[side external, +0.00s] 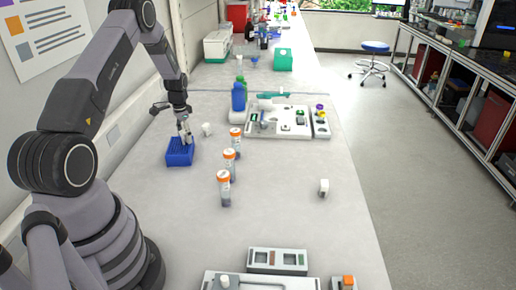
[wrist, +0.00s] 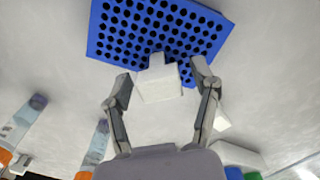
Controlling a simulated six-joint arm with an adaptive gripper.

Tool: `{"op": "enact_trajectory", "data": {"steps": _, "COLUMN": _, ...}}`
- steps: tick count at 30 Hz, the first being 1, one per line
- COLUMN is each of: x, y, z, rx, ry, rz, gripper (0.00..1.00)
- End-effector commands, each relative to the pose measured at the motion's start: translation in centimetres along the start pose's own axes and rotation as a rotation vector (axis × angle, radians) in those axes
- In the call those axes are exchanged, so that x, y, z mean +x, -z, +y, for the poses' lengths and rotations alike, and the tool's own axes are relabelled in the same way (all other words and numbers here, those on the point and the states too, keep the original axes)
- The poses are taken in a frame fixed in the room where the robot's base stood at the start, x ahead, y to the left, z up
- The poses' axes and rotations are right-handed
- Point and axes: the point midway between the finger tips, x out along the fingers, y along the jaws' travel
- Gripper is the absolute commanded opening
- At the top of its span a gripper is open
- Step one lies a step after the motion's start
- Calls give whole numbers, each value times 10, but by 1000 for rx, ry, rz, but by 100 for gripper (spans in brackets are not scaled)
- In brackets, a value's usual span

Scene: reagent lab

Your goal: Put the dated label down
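A small white block-like piece (wrist: 160,84) lies between the two fingers of my gripper (wrist: 162,76) in the wrist view. It may be the dated label, but no date or writing can be read on it. The fingers stand apart, with a narrow gap showing on each side of the piece. The piece is at the near edge of a blue rack (wrist: 110,42) full of round holes; whether it rests on the rack is unclear. In the side view my gripper (side external: 186,138) points down over the blue rack (side external: 179,157), and the piece is hard to make out.
Several orange-capped tubes (side external: 224,188) stand right of the rack. A small white piece (side external: 207,129) lies behind it, and another (side external: 323,187) sits farther right. A blue bottle (side external: 238,98) and a grey-white instrument tray (side external: 290,130) are behind.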

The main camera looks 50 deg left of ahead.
Motion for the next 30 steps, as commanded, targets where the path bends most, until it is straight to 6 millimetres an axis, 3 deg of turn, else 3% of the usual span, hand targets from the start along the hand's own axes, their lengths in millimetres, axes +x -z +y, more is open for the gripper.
{"op": "enact_trajectory", "data": {"steps": 11, "x": -11, "y": 1, "z": -1, "rx": 0, "ry": 2, "rz": 2, "gripper": 62}}
{"op": "enact_trajectory", "data": {"steps": 24, "x": -100, "y": 0, "z": 0, "rx": 0, "ry": 3, "rz": 3, "gripper": 62}}
{"op": "enact_trajectory", "data": {"steps": 30, "x": -122, "y": 1, "z": 1, "rx": 1, "ry": 2, "rz": 2, "gripper": 62}}
